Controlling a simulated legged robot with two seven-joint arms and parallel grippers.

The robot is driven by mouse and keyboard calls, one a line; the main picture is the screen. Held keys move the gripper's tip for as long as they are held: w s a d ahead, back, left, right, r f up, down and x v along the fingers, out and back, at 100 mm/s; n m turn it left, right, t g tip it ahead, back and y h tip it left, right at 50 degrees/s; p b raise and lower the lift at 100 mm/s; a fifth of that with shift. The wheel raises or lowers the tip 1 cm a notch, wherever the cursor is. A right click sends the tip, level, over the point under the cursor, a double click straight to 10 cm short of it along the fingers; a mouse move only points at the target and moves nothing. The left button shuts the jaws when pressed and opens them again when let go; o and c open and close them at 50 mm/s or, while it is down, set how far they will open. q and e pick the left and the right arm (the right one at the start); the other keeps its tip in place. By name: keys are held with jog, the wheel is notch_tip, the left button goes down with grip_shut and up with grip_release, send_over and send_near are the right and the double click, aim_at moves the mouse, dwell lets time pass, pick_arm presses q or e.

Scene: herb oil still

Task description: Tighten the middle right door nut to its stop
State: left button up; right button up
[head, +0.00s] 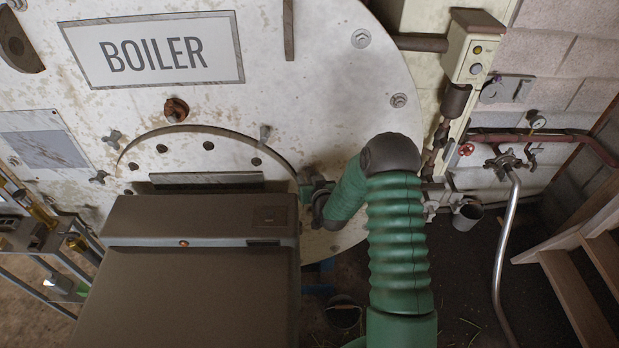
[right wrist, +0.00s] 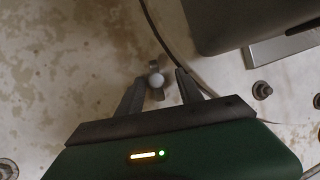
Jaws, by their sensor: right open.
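The middle right door nut is a grey wing nut with a pale round centre. In the right wrist view the nut (right wrist: 156,79) stands between the tips of my right gripper (right wrist: 159,84), by the dark curved edge of the door. The jaws are open, with a gap visible on both sides of the nut. In the head view my right gripper (head: 309,190) is at the right edge of the boiler door (head: 208,152), and it hides this nut. Another wing nut (head: 265,134) shows at the door's upper right. My left gripper is not in view.
Two more wing nuts (head: 112,136) (head: 98,178) are on the door's left. Pipes, a metal cup (head: 467,216) and wooden steps (head: 580,275) are at right.

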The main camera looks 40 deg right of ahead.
jog(key=shift+d+f, duration=0.15)
jog(key=shift+d, duration=0.25)
jog(key=c, duration=0.6)
jog(key=shift+s+d, duration=0.1)
jog(key=shift+d, duration=0.05)
grip_shut()
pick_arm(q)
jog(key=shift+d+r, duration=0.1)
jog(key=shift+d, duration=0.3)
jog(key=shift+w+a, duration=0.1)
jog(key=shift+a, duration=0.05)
pick_arm(e)
jog(key=shift+a, duration=0.2)
